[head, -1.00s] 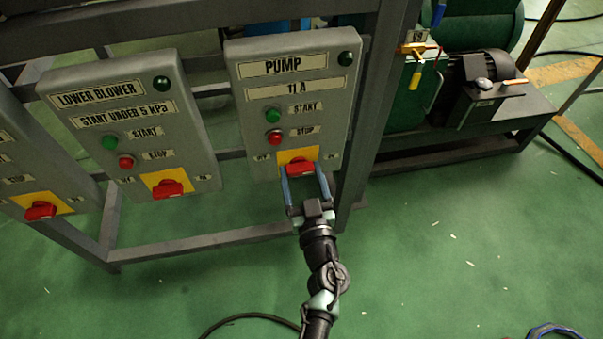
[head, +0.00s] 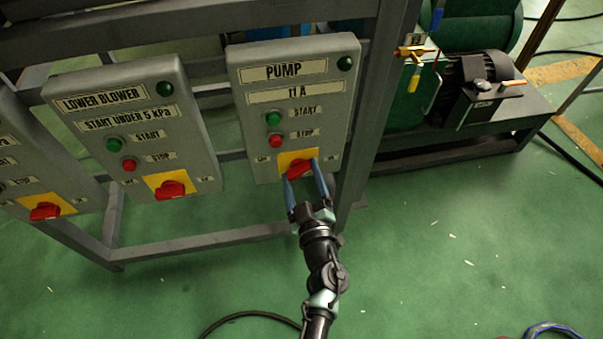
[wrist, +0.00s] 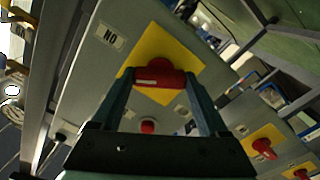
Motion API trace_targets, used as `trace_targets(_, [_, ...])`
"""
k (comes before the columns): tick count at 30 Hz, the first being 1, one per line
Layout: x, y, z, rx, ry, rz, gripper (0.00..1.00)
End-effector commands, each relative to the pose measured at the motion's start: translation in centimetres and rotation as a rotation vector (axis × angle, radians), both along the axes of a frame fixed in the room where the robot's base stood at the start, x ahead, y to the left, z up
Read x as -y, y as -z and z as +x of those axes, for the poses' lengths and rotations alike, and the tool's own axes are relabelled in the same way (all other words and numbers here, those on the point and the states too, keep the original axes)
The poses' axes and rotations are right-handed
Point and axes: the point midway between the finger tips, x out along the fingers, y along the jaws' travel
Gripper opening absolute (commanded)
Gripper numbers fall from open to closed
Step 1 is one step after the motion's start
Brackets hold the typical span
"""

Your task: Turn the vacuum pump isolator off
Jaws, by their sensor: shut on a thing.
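The pump panel (head: 323,120) is a grey box labelled PUMP, with green START and red STOP buttons. Its isolator is a red rotary knob (head: 299,169) on a yellow plate near the bottom of the panel. My gripper (head: 306,176) is at this knob, with one blue finger on each side of it. In the wrist view the red knob (wrist: 159,77) sits between the two fingertips, on the yellow plate (wrist: 178,48) beside an "NO" label seen at an angle. The gripper is shut on the knob. The knob looks slightly tilted in the head view.
The lower blower panel (head: 136,130) with its own red knob (head: 171,189) stands to the left, and another panel (head: 38,170) beyond it. A grey frame post (head: 372,120) rises just right of the pump panel. Green floor in front is mostly clear; a black cable (head: 245,317) lies there.

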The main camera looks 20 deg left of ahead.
Motion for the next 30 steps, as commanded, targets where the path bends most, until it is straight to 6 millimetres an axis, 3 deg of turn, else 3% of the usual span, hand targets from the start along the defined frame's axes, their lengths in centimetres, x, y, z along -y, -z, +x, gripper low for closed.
trace_targets(30, [0.08,0.25,-0.07,0.496,-0.001,-0.740,0.22])
